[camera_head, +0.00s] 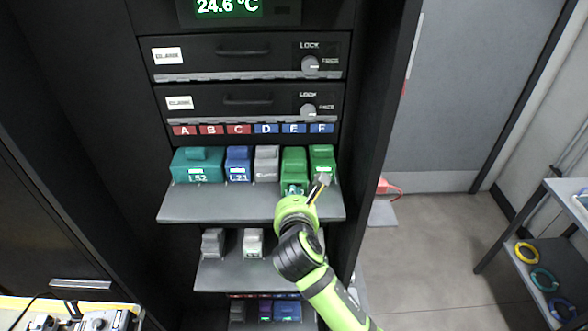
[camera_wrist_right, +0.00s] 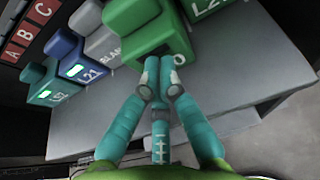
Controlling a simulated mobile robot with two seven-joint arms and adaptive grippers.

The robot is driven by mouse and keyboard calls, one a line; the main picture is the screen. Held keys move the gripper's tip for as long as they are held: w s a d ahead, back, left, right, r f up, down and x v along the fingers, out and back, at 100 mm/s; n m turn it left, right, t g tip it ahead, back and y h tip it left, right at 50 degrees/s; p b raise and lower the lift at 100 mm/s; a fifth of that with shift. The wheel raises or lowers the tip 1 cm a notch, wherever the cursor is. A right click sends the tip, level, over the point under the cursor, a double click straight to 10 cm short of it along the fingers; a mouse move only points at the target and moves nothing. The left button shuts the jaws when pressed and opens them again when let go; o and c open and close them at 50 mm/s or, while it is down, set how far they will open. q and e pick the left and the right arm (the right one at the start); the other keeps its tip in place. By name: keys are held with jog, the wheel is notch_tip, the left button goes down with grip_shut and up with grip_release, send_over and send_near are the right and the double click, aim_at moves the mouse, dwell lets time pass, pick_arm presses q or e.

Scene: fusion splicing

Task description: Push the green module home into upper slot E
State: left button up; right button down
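The green module (camera_head: 293,160) sits on the upper shelf under label E (camera_head: 293,129), between a grey module and another green one. In the right wrist view the green module (camera_wrist_right: 139,25) fills the top middle, and its front looks slightly further out than the grey module's. My right gripper (camera_head: 294,188) is in front of its lower face. In the wrist view the teal fingers (camera_wrist_right: 158,78) come together at the tips, against or very close to the module's front; contact is hard to tell. Nothing shows between them. My left gripper is out of view.
On the upper shelf (camera_head: 240,207) stand a teal module (camera_head: 198,167), a blue module (camera_head: 238,165), the grey module (camera_head: 266,164) and the second green module (camera_head: 322,160). A lower shelf (camera_head: 225,275) holds grey modules. The cabinet's side wall (camera_head: 372,130) stands close on the right.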

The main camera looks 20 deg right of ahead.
aim_at(294, 183)
jog(key=shift+w+d, duration=0.25)
jog(key=shift+w, duration=0.6)
jog(key=shift+w+d, duration=0.25)
jog(key=shift+w, duration=0.55)
jog(key=shift+w+d, duration=0.25)
jog(key=shift+w, duration=0.6)
jog(key=shift+s+a+f, duration=0.1)
jog(key=shift+s+a, duration=0.1)
jog(key=shift+s, duration=0.4)
jog(key=shift+s+a, duration=0.3)
jog(key=shift+s, duration=0.8)
jog(key=shift+s+a, duration=0.35)
jog(key=shift+s, duration=0.8)
jog(key=shift+s+a, duration=0.3)
jog(key=shift+s, duration=0.8)
